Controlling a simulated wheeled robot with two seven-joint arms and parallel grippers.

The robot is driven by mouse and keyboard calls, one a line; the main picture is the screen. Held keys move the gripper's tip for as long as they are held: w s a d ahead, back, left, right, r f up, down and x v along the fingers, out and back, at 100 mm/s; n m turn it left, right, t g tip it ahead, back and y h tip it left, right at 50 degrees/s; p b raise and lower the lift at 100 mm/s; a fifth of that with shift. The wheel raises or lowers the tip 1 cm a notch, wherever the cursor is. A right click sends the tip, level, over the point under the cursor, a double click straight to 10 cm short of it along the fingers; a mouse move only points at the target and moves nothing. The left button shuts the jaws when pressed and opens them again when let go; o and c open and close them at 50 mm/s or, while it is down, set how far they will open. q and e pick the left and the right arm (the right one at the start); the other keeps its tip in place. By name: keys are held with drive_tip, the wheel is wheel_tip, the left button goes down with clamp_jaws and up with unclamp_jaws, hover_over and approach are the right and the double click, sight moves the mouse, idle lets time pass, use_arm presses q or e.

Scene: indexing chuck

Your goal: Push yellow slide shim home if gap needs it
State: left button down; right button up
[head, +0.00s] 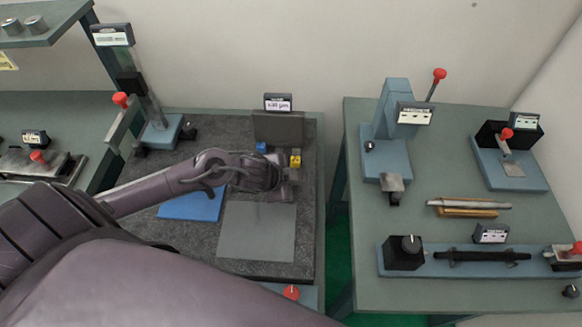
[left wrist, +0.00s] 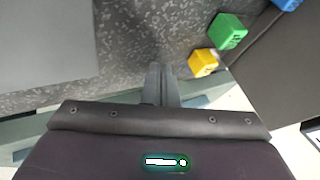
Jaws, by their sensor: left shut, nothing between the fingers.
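A small yellow slide shim (head: 296,161) stands at the right end of the grey block (head: 278,126) on the granite plate. In the left wrist view the yellow shim (left wrist: 202,62) lies ahead and right of the fingertips, with a visible space between. A green shim (left wrist: 228,30) is beside it, and a blue one (head: 261,147) is farther along. The green shim is hidden by my arm in the head view. My left gripper (left wrist: 160,72) is shut and empty, low over the plate. The shim gap itself is not clear. My right gripper is not in view.
A small display (head: 278,102) sits on the grey block; its reading is too small to trust. A blue mat (head: 192,205) and a grey mat (head: 256,231) lie on the granite plate (head: 307,245). A height stand (head: 160,132) is at left. The right bench (head: 455,215) holds several fixtures.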

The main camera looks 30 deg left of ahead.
sight(298, 154)
use_arm(q)
drive_tip(key=shift+w+a+r, duration=0.25)
drive_tip(key=shift+w, duration=0.15)
drive_tip(key=shift+w+a+r, duration=0.2)
drive_tip(key=shift+w, duration=0.2)
drive_tip(key=shift+w+a+p, duration=0.2)
drive_tip(key=shift+w+p, duration=0.15)
drive_tip(key=shift+w+a+f, duration=0.1)
drive_tip(key=shift+w+a, duration=0.05)
drive_tip(key=shift+w, duration=0.2)
drive_tip(key=shift+f, duration=0.1)
drive_tip(key=shift+w+a, duration=0.25)
drive_tip(key=shift+w, duration=0.1)
drive_tip(key=w, duration=0.1)
drive_tip(key=w+a, duration=0.1)
drive_tip(key=w+a+p, duration=0.1)
drive_tip(key=w, duration=0.1)
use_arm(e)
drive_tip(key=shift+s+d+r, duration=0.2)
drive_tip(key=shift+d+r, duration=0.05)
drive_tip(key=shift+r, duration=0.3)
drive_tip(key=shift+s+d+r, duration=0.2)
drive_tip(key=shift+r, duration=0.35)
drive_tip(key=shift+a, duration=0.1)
